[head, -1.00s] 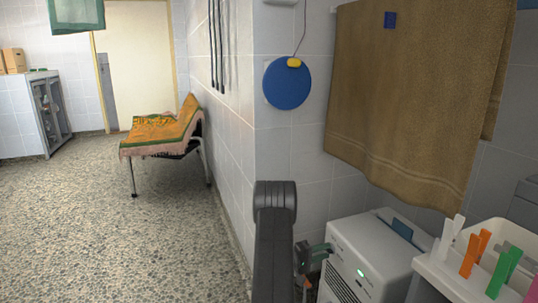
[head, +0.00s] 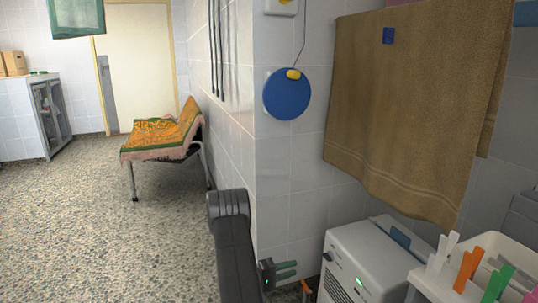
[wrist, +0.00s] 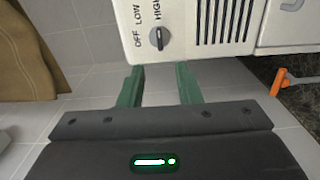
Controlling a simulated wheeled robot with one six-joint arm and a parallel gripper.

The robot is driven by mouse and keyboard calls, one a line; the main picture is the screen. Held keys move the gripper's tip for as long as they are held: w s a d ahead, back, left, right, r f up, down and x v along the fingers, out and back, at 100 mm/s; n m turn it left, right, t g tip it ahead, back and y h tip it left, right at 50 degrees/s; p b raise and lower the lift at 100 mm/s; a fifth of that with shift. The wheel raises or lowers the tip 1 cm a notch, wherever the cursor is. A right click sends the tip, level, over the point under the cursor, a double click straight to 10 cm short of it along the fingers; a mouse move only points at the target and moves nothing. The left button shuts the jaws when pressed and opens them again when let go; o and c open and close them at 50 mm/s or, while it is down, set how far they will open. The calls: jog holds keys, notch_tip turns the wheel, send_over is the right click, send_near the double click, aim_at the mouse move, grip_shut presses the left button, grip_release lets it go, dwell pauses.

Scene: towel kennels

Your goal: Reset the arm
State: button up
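My gripper (head: 287,269) shows low in the head view, beside the left side of the white machine (head: 365,262). In the wrist view its two green fingers (wrist: 160,87) are apart with nothing between them. The machine is also at the top of the wrist view (wrist: 190,12). There its dark knob (wrist: 158,38), marked OFF, LOW and HIGH, is just beyond the fingers. A gap shows between the fingertips and the knob, though depth is hard to judge.
A brown towel (head: 400,110) hangs above the machine. A white bin (head: 430,287) with coloured pegs stands at right. A blue disc (head: 287,94) hangs on the wall corner. A bench (head: 165,135) with an orange cover stands at left. The speckled floor (head: 80,230) is mostly clear.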

aim_at(325, 257)
jog(key=w+d+n, duration=0.1)
jog(key=d+n, duration=0.1)
jog(key=d, duration=0.2)
jog(key=w+d+n+b, duration=0.1)
jog(key=w+d+n, duration=0.1)
jog(key=d, duration=0.2)
jog(key=w+d+n, duration=0.1)
jog(key=d+n, duration=0.1)
jog(key=d, duration=0.2)
jog(key=shift+w+r+n+b, duration=0.25)
jog(key=shift+r+n+b, duration=0.05)
jog(key=shift+r+n, duration=0.1)
jog(key=n+p, duration=0.3)
jog(key=shift+f+n+p, duration=0.1)
jog(key=shift+n+p, duration=0.85)
jog(key=shift+n, duration=0.05)
